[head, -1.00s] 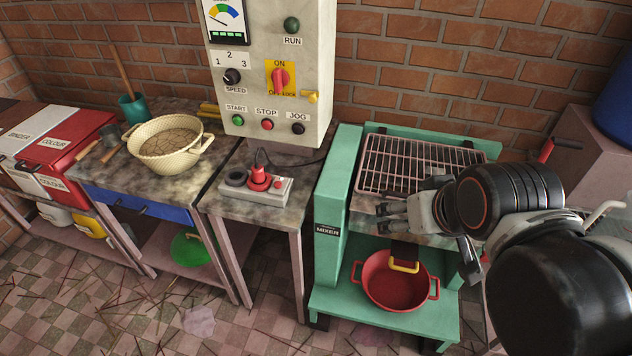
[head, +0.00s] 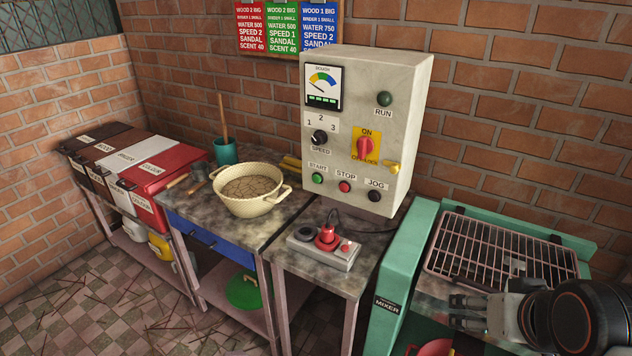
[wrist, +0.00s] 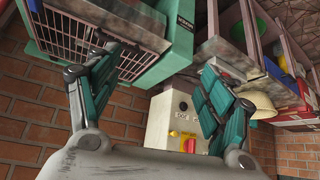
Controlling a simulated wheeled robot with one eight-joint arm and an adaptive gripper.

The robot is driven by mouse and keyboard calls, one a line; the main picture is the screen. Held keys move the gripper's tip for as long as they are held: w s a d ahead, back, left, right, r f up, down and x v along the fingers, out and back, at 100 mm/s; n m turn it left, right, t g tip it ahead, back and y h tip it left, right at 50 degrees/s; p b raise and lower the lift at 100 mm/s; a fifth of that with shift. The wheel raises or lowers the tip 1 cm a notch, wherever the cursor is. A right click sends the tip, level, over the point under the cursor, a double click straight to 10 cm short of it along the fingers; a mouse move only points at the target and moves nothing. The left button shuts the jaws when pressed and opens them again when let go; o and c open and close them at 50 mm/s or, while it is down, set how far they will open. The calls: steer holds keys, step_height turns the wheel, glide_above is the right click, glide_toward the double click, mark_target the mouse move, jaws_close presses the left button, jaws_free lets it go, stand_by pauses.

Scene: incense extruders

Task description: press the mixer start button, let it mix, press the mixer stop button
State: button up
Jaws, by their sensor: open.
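The control box (head: 345,125) stands on the middle bench against the brick wall. Its green START button (head: 318,178) is at lower left, with the red STOP button (head: 344,186) to its right. The green mixer (head: 400,262), with a wire grid on top, stands right of the bench. My gripper (head: 470,312) is in front of the mixer, low at the right, open and apart from the buttons. In the wrist view my gripper (wrist: 168,68) has its fingers spread and empty. The control box (wrist: 168,122) shows there upside down; its START button cannot be made out.
A plug board with a red plug (head: 325,246) lies on the bench before the control box. Left of it are a cream basin (head: 250,190), a teal cup (head: 225,150) and a red bin (head: 160,175).

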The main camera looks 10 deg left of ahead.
steer(key=shift+c, duration=0.3)
jaws_close()
stand_by(1.1)
